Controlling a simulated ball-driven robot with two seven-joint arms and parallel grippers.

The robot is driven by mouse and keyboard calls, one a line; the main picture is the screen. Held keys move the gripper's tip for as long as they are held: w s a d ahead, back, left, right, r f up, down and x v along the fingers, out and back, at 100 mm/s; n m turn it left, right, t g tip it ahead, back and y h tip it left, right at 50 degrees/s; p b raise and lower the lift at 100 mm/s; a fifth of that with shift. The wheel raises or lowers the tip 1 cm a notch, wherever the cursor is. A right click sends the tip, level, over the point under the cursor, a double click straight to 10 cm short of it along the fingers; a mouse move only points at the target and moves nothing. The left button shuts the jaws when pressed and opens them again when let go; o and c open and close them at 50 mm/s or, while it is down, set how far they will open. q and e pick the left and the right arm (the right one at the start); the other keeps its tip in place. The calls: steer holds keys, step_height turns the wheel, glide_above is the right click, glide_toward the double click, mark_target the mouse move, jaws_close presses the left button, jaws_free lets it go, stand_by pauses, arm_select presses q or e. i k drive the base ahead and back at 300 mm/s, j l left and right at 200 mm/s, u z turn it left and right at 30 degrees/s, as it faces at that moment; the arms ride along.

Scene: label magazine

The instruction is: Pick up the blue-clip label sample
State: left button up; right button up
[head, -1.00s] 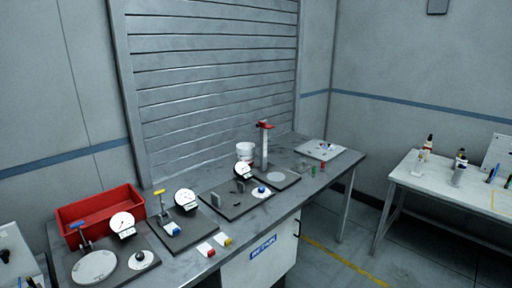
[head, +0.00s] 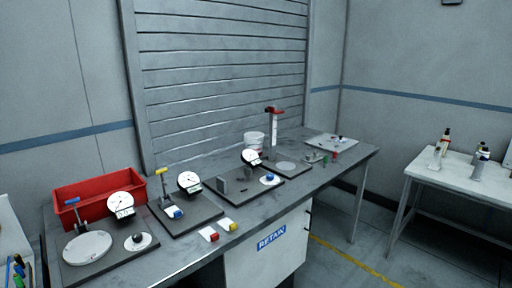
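The blue-clip label sample (head: 174,212) is a small white piece with a blue clip. It lies on the dark base plate (head: 190,226) of the second gauge station from the left on the long grey bench. A white sample with a red clip (head: 209,235) and one with a yellow clip (head: 228,226) lie near the front edge, right of that plate. Neither of my grippers is in view.
The bench (head: 310,187) also carries a red bin (head: 98,197), several dial gauges, a white tub (head: 254,140) and a red-topped stand (head: 274,125). A RETAIN cabinet (head: 268,250) is below. A white table (head: 462,176) with bottles stands right, with floor between.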

mark_target(174, 210)
steer(key=i+j+u, duration=0.25)
steer(key=j, duration=0.25)
steer(key=i+j+u, duration=0.25)
steer(key=i+j, duration=0.15)
steer(key=i, duration=0.1)
